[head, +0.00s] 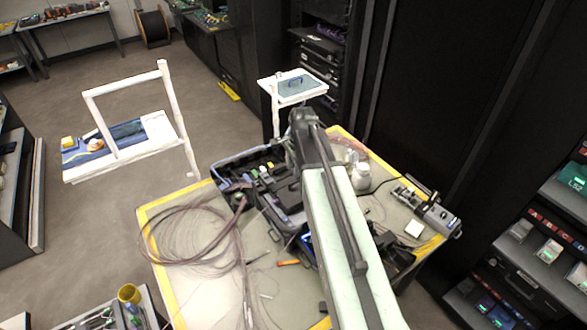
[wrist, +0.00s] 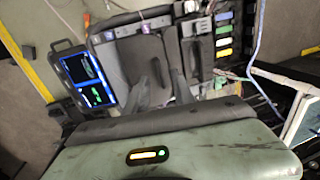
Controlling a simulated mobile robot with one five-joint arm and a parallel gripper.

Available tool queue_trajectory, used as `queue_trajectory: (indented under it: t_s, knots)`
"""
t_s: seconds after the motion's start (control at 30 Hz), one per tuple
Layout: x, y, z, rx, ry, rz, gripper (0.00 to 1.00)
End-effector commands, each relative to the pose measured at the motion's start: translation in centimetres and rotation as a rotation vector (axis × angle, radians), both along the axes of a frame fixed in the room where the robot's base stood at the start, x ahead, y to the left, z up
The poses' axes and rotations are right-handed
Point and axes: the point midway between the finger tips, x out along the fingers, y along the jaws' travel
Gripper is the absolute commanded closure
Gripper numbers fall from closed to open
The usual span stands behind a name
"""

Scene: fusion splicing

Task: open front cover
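The splicing device shows in the wrist view as a grey, dark-edged body (wrist: 128,58), with a lit blue screen (wrist: 86,78) on its left side. I cannot pick out the front cover's edges for certain. My gripper (wrist: 168,72) shows as two dark fingers that look apart, in front of the grey body, with nothing visible between them. I cannot tell whether they touch it. In the head view, my arm hides most of the device. Part of a blue screen (head: 306,243) shows just left of the arm.
A dark open case (head: 288,200) lies on the yellow-edged table (head: 190,275), beside coiled thin cable (head: 185,235).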

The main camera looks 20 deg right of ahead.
Motion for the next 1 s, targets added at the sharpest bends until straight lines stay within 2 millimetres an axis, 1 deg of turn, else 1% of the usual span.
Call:
queue_trajectory:
  t_s: [0.17, 0.27, 0.4, 0.53, 0.63, 0.87, 0.9, 0.97, 1.0]
  knots:
    - [0.0, -0.7, -1.6, -0.001, 0.0, -0.009, 0.7]
    - [0.2, -0.9, -3.2, -0.001, 0.001, -0.012, 0.7]
    - [0.7, -1.0, -5.8, -0.001, 0.001, -0.015, 0.7]
    - [1.0, -1.0, -7.6, -0.001, 0.001, -0.015, 0.7]
    - [1.2, -1.0, -8.0, -0.001, 0.001, -0.015, 0.7]
    - [1.2, -1.1, -7.8, -0.001, 0.001, -0.016, 0.7]
    - [1.2, -1.1, -7.8, -0.001, 0.001, -0.016, 0.81]
    - [1.2, -1.1, -7.8, -0.001, 0.001, -0.016, 0.98]
    - [1.2, -1.1, -7.8, -0.001, 0.001, -0.016, 1.0]
